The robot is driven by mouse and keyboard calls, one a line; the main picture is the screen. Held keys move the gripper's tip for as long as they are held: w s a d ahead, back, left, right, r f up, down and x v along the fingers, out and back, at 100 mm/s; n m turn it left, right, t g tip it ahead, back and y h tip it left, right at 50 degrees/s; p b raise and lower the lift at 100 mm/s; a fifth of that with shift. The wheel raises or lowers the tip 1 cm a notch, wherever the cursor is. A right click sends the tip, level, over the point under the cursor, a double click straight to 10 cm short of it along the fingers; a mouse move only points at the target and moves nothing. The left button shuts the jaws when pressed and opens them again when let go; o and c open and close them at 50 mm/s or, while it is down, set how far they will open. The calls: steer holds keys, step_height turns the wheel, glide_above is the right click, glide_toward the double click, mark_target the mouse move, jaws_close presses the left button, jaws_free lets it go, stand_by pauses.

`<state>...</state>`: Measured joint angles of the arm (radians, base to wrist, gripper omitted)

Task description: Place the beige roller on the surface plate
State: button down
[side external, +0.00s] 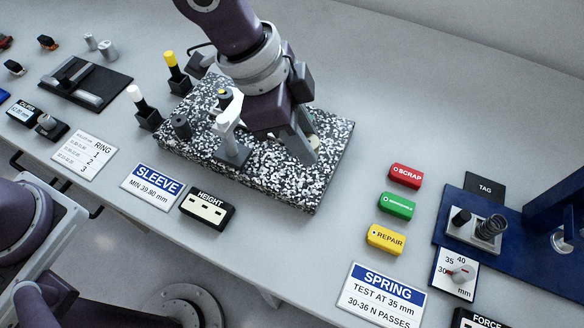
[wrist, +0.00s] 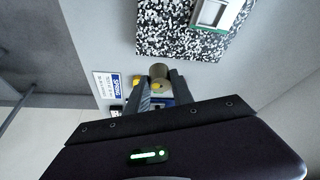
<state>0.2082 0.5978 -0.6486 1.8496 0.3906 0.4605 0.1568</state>
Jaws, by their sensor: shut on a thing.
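The speckled black-and-white surface plate (side external: 318,185) lies on the bench in the side view and also shows in the wrist view (wrist: 160,38). My gripper (side external: 306,150) is low at the right part of the plate, pointing down. It is shut on the beige roller (wrist: 160,71), a short cylinder between the fingertips in the wrist view. In the side view only a small beige patch of the roller (side external: 315,141) shows beside the fingers. The rest is hidden, and I cannot tell whether the roller touches the plate.
A white-and-grey gauge stand (side external: 231,140) stands on the plate, left of my gripper. A black cylinder (side external: 181,126) is at the plate's left end. The HEIGHT display (side external: 207,208) lies in front. Red, green and yellow tags (side external: 396,205) lie right of the plate, with clear bench between.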

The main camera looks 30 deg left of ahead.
step_height(320, 180, down, 8)
steer(key=shift+f, duration=0.25)
steer(key=shift+f, duration=0.1)
steer(key=c, duration=1.1)
jaws_free()
steer(key=v, duration=1.2)
steer(key=s+a+r+n+t+y, duration=0.1)
steer(key=a+r+n+y, duration=0.15)
steer(key=a, duration=0.45)
steer(key=a+r+n+t+y, duration=0.1)
steer(key=a+r+n, duration=0.2)
steer(key=a, duration=0.4)
steer(key=s+a+r+n+t, duration=0.1)
steer(key=s+a+r+n, duration=0.4)
steer(key=s+a+n, duration=0.3)
steer(key=s+a, duration=0.2)
steer(key=s, duration=0.2)
steer(key=shift+a+t+y, duration=0.35)
steer(key=shift+a+t, duration=0.05)
